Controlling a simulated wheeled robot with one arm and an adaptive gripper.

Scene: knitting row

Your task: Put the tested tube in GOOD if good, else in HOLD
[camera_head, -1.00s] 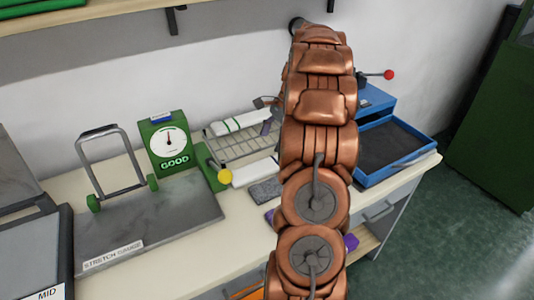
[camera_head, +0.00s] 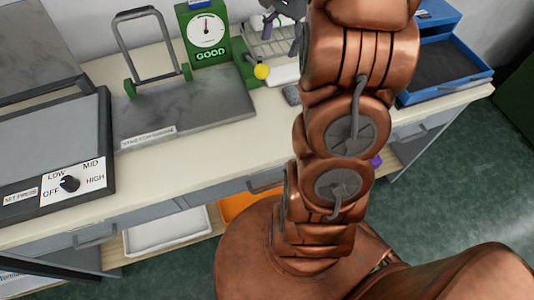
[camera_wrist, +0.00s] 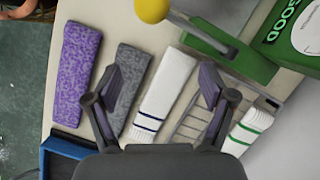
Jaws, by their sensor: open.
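A grey knit piece (camera_wrist: 130,82) and a purple one (camera_wrist: 76,72) lie to the left. A white tube with green stripes (camera_wrist: 247,132) lies at right on a wire rack (camera_wrist: 190,128). The green gauge (camera_head: 207,30) reads GOOD, with its needle near upright. The stretch gauge plate (camera_head: 185,105) is bare. I cannot tell which tube is the tested one. My gripper also shows in the head view (camera_head: 285,18), partly cut off.
A yellow ball knob (camera_head: 261,72) sticks out beside the gauge. A press with a dial (camera_head: 69,183) stands at left. A blue tray (camera_head: 447,90) is at the right end of the bench. An orange bin (camera_head: 243,203) and white tray (camera_head: 165,232) are below.

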